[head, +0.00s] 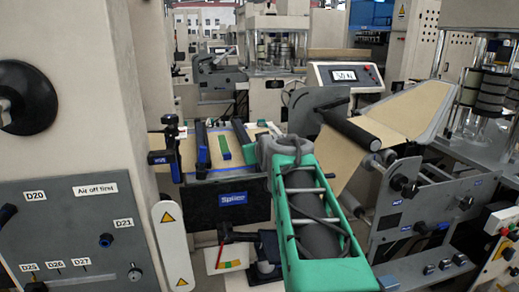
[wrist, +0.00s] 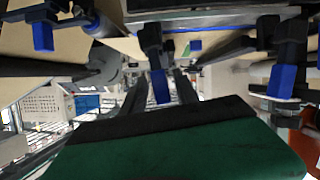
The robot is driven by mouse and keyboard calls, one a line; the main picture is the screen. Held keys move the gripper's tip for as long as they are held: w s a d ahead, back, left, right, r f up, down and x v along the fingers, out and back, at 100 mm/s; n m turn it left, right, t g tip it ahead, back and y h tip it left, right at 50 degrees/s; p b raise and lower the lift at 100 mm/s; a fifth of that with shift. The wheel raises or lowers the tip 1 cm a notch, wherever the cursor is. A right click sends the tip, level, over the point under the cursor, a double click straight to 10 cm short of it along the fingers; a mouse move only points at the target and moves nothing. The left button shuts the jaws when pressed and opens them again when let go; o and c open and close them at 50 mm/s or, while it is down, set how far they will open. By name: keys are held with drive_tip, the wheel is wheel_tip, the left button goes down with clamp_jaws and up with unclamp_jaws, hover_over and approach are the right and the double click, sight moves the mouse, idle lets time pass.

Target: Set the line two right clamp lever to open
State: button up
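The splice table (head: 205,212) has a dark front with a blue label in the head view. A black clamp with a blue lever (head: 158,157) is at its left end. My arm covers the right end, so the right clamp there is mostly hidden. In the wrist view, blue lever ends show at the left (wrist: 43,37), the middle (wrist: 160,86) and the right (wrist: 283,80). I cannot tell which belongs to line two's right clamp. My gripper (wrist: 160,76) has its two dark fingers apart, with the middle lever showing between them; contact is unclear. In the head view my gripper is hidden.
A roller frame with a brown kraft web (head: 395,120) stands close to the right of my arm. A grey control panel (head: 75,235) and a white warning post (head: 172,245) are at the left. A display box (head: 345,76) stands behind.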

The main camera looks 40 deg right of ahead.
drive_tip(key=b+v, duration=0.1)
drive_tip(key=v, duration=0.7)
idle(0.4)
drive_tip(key=a+f+n+g+y+p, duration=0.1)
drive_tip(key=a+f+g+y+p, duration=0.2)
drive_tip(key=a+f, duration=0.6)
drive_tip(key=s+a+f+g+y+p, duration=0.1)
drive_tip(key=s+a+f+g, duration=0.1)
drive_tip(key=s+a+f, duration=0.2)
drive_tip(key=s+a+f+n+g+y+p, duration=0.1)
drive_tip(key=s+a+f+g+p, duration=0.1)
drive_tip(key=s+a+f, duration=0.2)
drive_tip(key=s+a+f+n+g+p, duration=0.1)
drive_tip(key=s+a+f+g, duration=0.1)
drive_tip(key=s+a+f, duration=0.3)
drive_tip(key=shift+s+a+f+y, duration=0.1)
drive_tip(key=shift+s+a+y, duration=0.1)
drive_tip(key=shift+s+a, duration=0.4)
drive_tip(key=shift+s+a+y, duration=0.2)
drive_tip(key=shift+s+a, duration=0.2)
drive_tip(key=shift+a, duration=0.4)
